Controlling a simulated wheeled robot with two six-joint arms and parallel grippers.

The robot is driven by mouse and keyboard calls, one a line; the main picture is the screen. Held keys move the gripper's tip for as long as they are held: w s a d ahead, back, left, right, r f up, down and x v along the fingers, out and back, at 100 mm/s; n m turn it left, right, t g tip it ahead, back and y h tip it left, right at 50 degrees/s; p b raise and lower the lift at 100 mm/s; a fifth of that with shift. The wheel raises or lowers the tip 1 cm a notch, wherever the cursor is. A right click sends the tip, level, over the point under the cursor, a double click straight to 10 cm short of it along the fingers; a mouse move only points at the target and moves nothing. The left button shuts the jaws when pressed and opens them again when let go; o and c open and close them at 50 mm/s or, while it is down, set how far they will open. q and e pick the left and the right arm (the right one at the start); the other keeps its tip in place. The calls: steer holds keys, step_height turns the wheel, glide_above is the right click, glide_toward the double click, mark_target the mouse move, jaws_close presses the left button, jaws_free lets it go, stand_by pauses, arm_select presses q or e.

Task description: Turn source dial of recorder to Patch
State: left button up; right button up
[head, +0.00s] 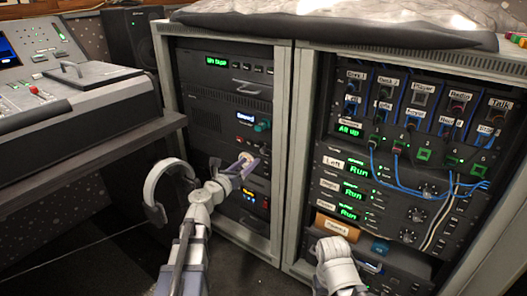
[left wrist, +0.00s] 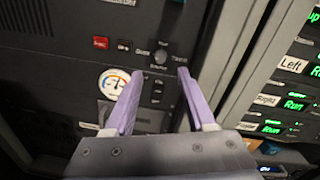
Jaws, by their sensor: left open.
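In the left wrist view a small dark dial (left wrist: 160,54) sits on a black panel with pale words around it, too blurred to read surely. Where its pointer faces is not clear. My left gripper (left wrist: 160,72) is open, its purple fingers spread left and right of the dial's lower side, with nothing held. In the head view my left gripper (head: 244,165) is in front of the lower left rack and hides part of that panel. My right wrist shows at the bottom of the head view, but its fingers do not.
A red button (left wrist: 100,42) and a round gauge (left wrist: 114,82) lie left of the dial. A teal knob (head: 262,126) is above my left gripper. The right rack holds blue cables (head: 400,185). Headphones (head: 160,190) hang by the desk at left.

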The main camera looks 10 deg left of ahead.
mark_target(262, 151)
arm_select(q)
steer(key=x, duration=0.7)
steer(key=shift+w+d, duration=0.1)
steer(key=shift+w, duration=0.25)
jaws_close()
stand_by(0.3)
